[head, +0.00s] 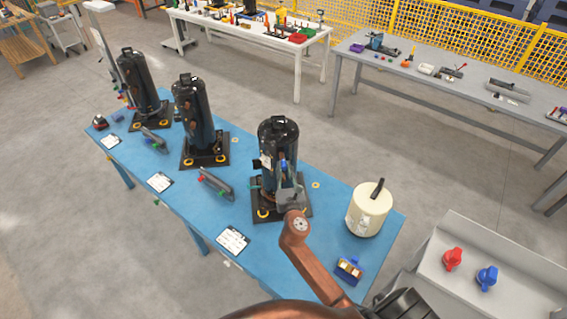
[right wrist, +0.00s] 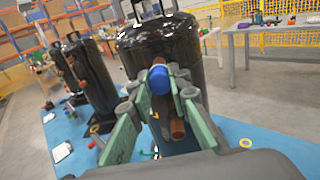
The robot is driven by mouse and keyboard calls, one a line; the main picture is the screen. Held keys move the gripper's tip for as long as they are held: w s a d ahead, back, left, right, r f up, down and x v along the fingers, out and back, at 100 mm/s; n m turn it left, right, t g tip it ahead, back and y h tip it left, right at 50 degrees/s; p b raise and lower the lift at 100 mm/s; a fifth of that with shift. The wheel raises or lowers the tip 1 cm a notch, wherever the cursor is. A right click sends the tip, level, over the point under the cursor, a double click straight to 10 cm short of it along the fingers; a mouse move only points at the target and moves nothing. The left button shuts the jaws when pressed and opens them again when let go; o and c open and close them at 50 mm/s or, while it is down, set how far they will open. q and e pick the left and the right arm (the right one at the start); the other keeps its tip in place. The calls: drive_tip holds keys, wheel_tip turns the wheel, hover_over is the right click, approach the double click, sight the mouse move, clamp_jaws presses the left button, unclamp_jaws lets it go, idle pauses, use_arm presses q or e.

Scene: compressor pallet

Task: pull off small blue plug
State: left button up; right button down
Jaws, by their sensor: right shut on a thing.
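The small blue plug (right wrist: 159,80) shows in the right wrist view in front of the black compressor (right wrist: 165,45). My right gripper (right wrist: 162,95) is shut on it, with a green finger on each side. A copper-coloured pipe piece shows just behind the plug; I cannot tell whether the two still touch. Another copper tube (right wrist: 178,128) shows between the fingers, below the plug. In the head view the plug (head: 284,167) is a small blue spot at the side of the nearest compressor (head: 276,145), and my right gripper (head: 290,188) partly hides it. My left gripper is not in view.
Two more black compressors (head: 191,115) stand farther left on the blue table (head: 205,215). A cream canister (head: 368,212) and a small blue tray (head: 349,268) are to the right. A grey stand (head: 500,255) holds red (head: 452,259) and blue (head: 487,278) knobs.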

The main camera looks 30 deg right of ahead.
sight(284, 169)
drive_tip(key=shift+p+v, duration=0.45)
drive_tip(key=shift+v, duration=2)
